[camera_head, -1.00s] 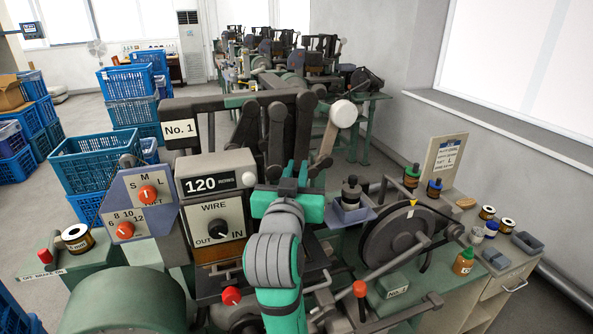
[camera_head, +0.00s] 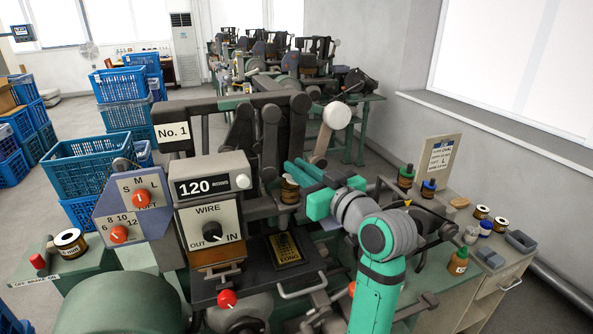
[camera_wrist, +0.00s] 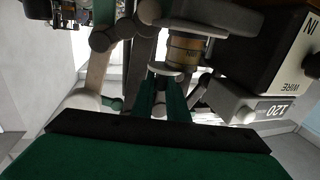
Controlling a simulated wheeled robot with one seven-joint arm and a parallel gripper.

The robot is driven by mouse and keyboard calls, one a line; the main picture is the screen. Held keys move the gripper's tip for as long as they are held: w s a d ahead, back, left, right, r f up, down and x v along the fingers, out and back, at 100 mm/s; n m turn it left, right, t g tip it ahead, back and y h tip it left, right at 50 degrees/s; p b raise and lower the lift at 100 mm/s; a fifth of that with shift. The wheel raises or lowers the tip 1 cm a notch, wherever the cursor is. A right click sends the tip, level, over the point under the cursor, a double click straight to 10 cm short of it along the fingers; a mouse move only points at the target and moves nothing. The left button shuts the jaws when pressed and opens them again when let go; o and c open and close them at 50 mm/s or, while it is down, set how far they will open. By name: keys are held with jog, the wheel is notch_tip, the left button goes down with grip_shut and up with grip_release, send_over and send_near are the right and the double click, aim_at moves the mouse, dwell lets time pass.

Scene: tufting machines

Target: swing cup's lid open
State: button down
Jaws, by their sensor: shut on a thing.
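The cup (camera_head: 289,192) is a small brass-coloured cylinder with a dark band, mounted on the machine to the right of the WIRE panel. In the wrist view, which is upside down, its brass body (camera_wrist: 184,50) is at the top centre. A pale disc (camera_wrist: 165,69), which looks like its lid, sits at its rim. My gripper (camera_head: 297,171) reaches in from the right with its green fingers at the cup's top. In the wrist view the fingers (camera_wrist: 164,90) are close together and shut at the disc. The exact grip and lid angle are hard to tell.
The WIRE panel (camera_head: 211,223) and the 120 counter (camera_head: 210,178) stand just left of the cup. Dark machine levers (camera_head: 268,135) and a white ball knob (camera_head: 337,115) are behind it. A black tray with a gold plate (camera_head: 285,249) lies below. Bottles and spools crowd the right bench.

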jog(key=n+g+y, duration=0.2)
jog(key=w+n+g+y, duration=0.1)
jog(key=g+y, duration=0.1)
jog(key=n+g+y, duration=0.2)
jog(key=shift+w+d+n, duration=0.2)
jog(key=shift+w+n, duration=0.1)
jog(key=shift+w, duration=0.05)
jog(key=n+g+y, duration=0.1)
jog(key=g, duration=0.1)
jog(key=w+n+g+y, duration=0.1)
jog(key=n+g, duration=0.1)
jog(key=g, duration=0.1)
jog(key=shift+w+a+n+g, duration=0.1)
jog(key=shift+a+n+g, duration=0.15)
jog(key=shift+n+g, duration=0.4)
jog(key=shift+f+n+g, duration=0.1)
jog(key=shift+n+g, duration=0.15)
jog(key=shift+g, duration=0.3)
jog(key=c, duration=1.7)
grip_release()
jog(key=shift+c, duration=0.2)
jog(key=shift+d, duration=0.15)
jog(key=shift+t, duration=0.4)
